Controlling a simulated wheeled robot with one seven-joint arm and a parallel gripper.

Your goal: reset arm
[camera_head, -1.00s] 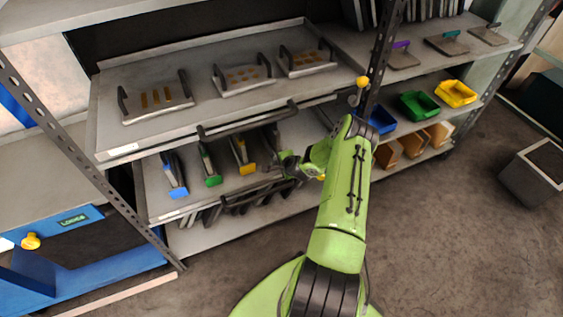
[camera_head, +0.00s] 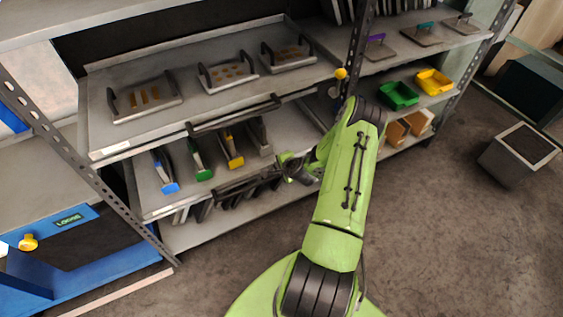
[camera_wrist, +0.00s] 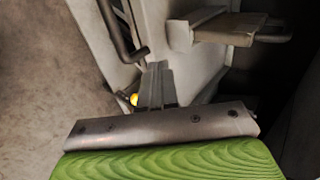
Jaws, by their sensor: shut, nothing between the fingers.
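My green arm reaches from the bottom middle of the head view toward the shelving. My gripper (camera_head: 292,168) is in front of the lower drawer shelf, right of the coloured-handled tools, and it looks apart from them. In the wrist view its fingers (camera_wrist: 156,86) are together with nothing between them. Parts of the fingers are hidden behind the wrist body in the head view.
The upper pull-out shelf (camera_head: 110,148) holds several foil dies, one (camera_head: 146,97) at the left. Below are tools with blue (camera_head: 170,187), green (camera_head: 204,174) and yellow (camera_head: 236,162) ends. Green (camera_head: 398,96) and yellow (camera_head: 434,82) bins sit right.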

